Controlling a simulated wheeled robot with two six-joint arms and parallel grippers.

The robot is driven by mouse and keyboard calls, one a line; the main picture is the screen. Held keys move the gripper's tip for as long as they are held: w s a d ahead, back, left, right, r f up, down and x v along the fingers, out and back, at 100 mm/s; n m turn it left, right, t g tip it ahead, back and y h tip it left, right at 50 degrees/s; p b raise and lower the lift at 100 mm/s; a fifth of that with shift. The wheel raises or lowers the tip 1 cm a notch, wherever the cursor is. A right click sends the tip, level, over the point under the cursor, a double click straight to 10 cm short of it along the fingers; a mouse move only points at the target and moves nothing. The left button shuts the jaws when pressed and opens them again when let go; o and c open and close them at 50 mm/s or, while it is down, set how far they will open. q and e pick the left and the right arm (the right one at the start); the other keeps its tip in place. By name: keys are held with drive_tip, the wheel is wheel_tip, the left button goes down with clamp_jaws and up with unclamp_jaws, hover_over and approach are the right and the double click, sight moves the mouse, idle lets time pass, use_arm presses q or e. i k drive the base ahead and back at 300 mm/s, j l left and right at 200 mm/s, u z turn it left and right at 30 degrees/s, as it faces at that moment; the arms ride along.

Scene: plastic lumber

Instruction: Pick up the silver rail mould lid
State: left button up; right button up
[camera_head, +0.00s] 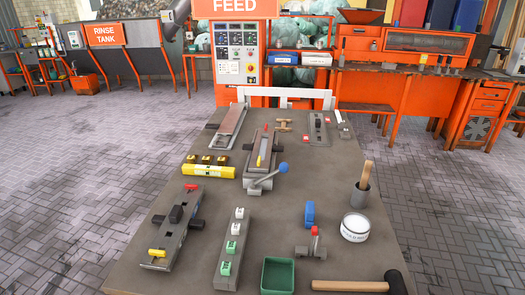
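A long silver tray-like piece (229,125) with a reddish-brown inside lies at the far left of the table. A light grey flat plate (318,130) with a dark raised part lies at the far right. A dark grey long block (172,240) with a black knob, a red part and a yellow part lies at the near left. From this view I cannot tell for certain which of these is the silver rail mould lid. Neither of my grippers is in view, and nothing is seen being held.
The table (330,190) also holds a yellow holder (208,171), a clamp with a blue-ball lever (262,182), a block with white and green pieces (231,250), a green tray (278,276), a white tub (355,227), a brush pot (360,196) and a mallet (350,286).

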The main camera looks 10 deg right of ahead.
sight(317, 124)
drive_tip(key=z, duration=0.65)
drive_tip(key=l+z, duration=0.75)
drive_tip(key=z, duration=0.15)
drive_tip(key=l+z, duration=0.45)
drive_tip(key=i+l, duration=1.05)
drive_tip(key=i, duration=0.15)
drive_tip(key=i+j+u, duration=0.15)
drive_tip(key=i+u, duration=0.7)
drive_tip(key=i+l+u, duration=0.25)
drive_tip(key=i+u, duration=0.2)
drive_tip(key=i, duration=0.1)
